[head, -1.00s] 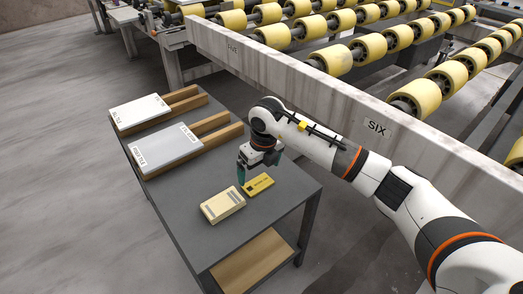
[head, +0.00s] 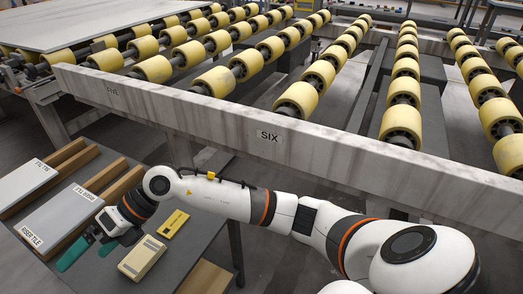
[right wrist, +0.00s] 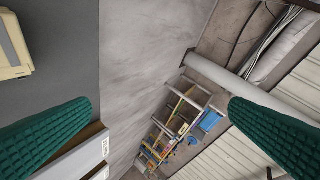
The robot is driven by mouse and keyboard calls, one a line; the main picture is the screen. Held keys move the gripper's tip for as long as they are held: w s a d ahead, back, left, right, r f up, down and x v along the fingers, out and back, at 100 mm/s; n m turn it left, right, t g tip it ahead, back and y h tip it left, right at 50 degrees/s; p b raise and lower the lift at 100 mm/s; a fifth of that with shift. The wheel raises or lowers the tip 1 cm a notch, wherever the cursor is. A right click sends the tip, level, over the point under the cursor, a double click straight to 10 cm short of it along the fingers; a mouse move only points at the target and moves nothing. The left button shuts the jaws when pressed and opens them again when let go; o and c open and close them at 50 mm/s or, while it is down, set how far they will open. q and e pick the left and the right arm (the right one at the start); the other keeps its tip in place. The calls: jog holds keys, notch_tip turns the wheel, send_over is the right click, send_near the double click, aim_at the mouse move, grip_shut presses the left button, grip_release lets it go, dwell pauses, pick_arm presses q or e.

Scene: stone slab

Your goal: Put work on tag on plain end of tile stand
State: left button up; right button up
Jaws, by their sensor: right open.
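A flat yellow tag (head: 173,224) with dark print too small to read lies on the grey table, just behind a cream box (head: 142,258). Two wooden tile stands, a near one (head: 122,187) and a far one (head: 84,158), are at the left, with bare wood at their right ends. Pale tiles with white labels lie on their left parts. My right gripper (head: 90,251) has its green fingers spread, empty, left of the cream box and by the near stand. In the right wrist view the fingers (right wrist: 150,118) are wide apart with nothing between them.
The table top (head: 190,255) is clear around the tag. A long stone-grey beam (head: 230,125) marked FIVE and SIX runs behind it, with yellow rollers (head: 297,100) beyond. The right wrist view shows the cream box (right wrist: 12,50) and a distant coloured rack (right wrist: 180,120).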

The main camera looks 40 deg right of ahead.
notch_tip(320, 180, up, 8)
jog(key=s+a+m+t+y, duration=0.2)
jog(key=m+t+y, duration=0.25)
jog(key=y, duration=0.25)
jog(key=w+d+r+m+t+h, duration=0.2)
jog(key=d+r+m+t+h, duration=0.15)
jog(key=d+m+t, duration=0.6)
jog(key=d+f+m+t+h, duration=0.5)
jog(key=d+f+m+h, duration=0.2)
jog(key=m+h, duration=0.7)
jog(key=s+d+f+m+g+h, duration=0.35)
jog(key=d+f+m+g, duration=0.25)
jog(key=f+m, duration=0.3)
jog(key=s+f+m+g+y, duration=0.1)
jog(key=s+f+g, duration=0.4)
jog(key=s, duration=0.5)
jog(key=s+d+f+m+g, duration=0.1)
jog(key=s+f+g, duration=0.4)
jog(key=s+f, duration=0.3)
jog(key=s, duration=0.3)
jog(key=shift+d+g+y, duration=0.2)
jog(key=shift+g+y, duration=0.1)
jog(key=shift+y, duration=0.1)
